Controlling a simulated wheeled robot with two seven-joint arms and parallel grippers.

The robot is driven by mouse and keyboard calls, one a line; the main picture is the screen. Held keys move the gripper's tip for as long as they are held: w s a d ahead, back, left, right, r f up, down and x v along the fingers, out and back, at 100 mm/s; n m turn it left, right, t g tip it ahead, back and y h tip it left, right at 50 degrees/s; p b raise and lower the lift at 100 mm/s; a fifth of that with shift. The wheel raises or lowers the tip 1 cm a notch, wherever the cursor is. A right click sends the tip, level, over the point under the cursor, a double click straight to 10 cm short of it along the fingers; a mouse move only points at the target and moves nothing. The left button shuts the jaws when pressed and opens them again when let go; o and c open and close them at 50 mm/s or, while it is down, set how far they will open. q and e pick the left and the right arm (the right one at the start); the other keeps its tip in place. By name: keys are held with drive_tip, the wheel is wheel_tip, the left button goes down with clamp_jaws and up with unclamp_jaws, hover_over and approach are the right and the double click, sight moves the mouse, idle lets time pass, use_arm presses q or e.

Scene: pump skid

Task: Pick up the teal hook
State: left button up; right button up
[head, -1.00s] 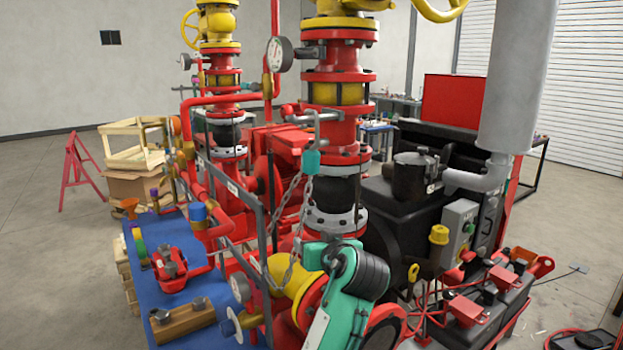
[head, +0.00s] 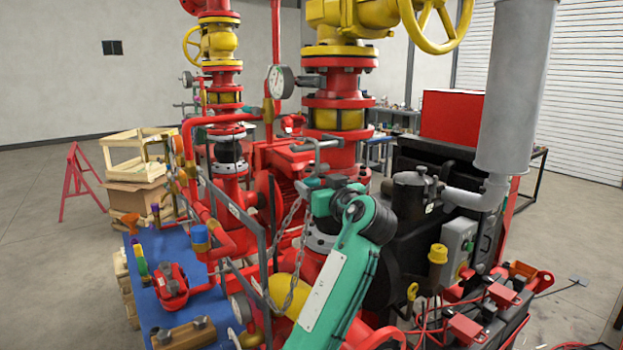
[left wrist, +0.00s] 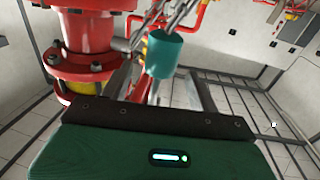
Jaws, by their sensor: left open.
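The teal hook (head: 313,182) hangs by the tall red and yellow valve column, with a chain (head: 292,225) running down from near it. In the left wrist view its teal cylindrical body (left wrist: 164,54) shows just beyond the gripper's housing, between two grey fingers. My left gripper (head: 310,188) is open around or right beside the teal body. I cannot tell whether the fingers touch it. My arm and gripper partly cover the hook in the head view. My right gripper is not in view.
A grey bent bar (head: 318,143) sticks out just above the hook. The red column (head: 338,85) stands close behind, and a grey rail frame (head: 232,208) is to the left. A blue bench (head: 150,300) holds several parts. Black machinery stands to the right.

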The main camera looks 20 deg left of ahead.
sight(308, 179)
use_arm(q)
drive_tip(key=shift+r+p+x, duration=0.2)
drive_tip(key=shift+p+x, duration=1.9)
drive_tip(key=shift+x, duration=0.05)
drive_tip(key=shift+w+a+f, duration=0.2)
drive_tip(key=shift+w+a, duration=0.25)
drive_tip(key=c, duration=1.1)
